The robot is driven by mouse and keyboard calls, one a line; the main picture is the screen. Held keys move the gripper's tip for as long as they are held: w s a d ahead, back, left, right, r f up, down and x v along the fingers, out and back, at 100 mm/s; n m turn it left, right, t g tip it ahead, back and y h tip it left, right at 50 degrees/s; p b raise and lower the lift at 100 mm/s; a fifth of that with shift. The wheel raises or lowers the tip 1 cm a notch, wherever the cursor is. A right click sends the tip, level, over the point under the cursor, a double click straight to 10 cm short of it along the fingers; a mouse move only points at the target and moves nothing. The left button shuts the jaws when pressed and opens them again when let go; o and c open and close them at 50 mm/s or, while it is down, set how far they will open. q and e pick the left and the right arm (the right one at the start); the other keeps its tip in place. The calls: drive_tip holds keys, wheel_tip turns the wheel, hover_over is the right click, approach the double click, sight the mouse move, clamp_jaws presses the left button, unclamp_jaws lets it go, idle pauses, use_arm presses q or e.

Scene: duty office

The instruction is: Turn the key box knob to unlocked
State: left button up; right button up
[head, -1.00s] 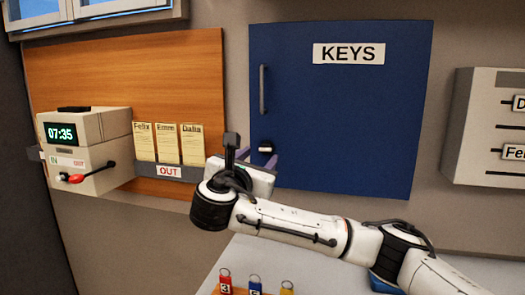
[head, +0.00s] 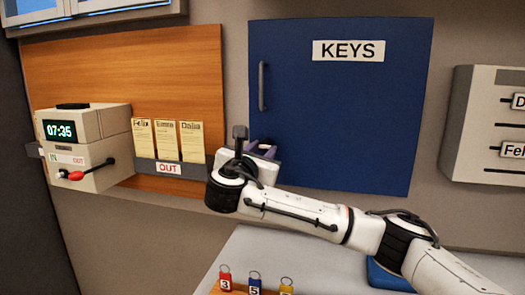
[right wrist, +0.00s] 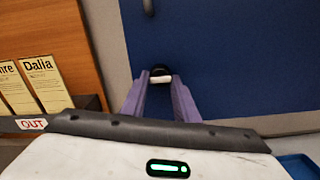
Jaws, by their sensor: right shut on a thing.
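The blue key box (head: 350,110) with a KEYS label hangs on the wall, its door shut. Its knob (right wrist: 160,70) is at the lower left of the door, a dark round piece with a white bar lying roughly level in the right wrist view. My right gripper (head: 262,148) reaches it from the front, and its purple fingers (right wrist: 160,79) are shut on the knob, one on each side. In the head view the fingers and wrist hide most of the knob. My left gripper is not in view.
A dark vertical handle (head: 262,86) stands above the knob. A time clock (head: 85,140) and cards (head: 167,138) are on the wooden board at left. Key tags (head: 254,281) and a blue item (head: 388,275) are on the desk below. A white rack (head: 490,130) hangs at right.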

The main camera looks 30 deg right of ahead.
drive_tip(key=shift+m, duration=0.3)
drive_tip(key=m+b, duration=0.1)
drive_tip(key=m, duration=0.2)
drive_tip(key=shift+f+m, duration=0.1)
drive_tip(key=shift+m, duration=0.2)
drive_tip(key=m+b, duration=0.1)
drive_tip(key=m, duration=0.4)
drive_tip(key=shift+a+m+b, duration=0.1)
drive_tip(key=shift+m+b, duration=0.2)
drive_tip(key=shift+b, duration=0.1)
drive_tip(key=m+b, duration=0.1)
drive_tip(key=m, duration=0.3)
drive_tip(key=shift+b, duration=0.35)
drive_tip(key=shift+r+m+b, duration=0.2)
drive_tip(key=shift+m+b, duration=0.45)
drive_tip(key=shift+m, duration=1.45)
drive_tip(key=o, duration=1)
drive_tip(key=shift+o, duration=0.2)
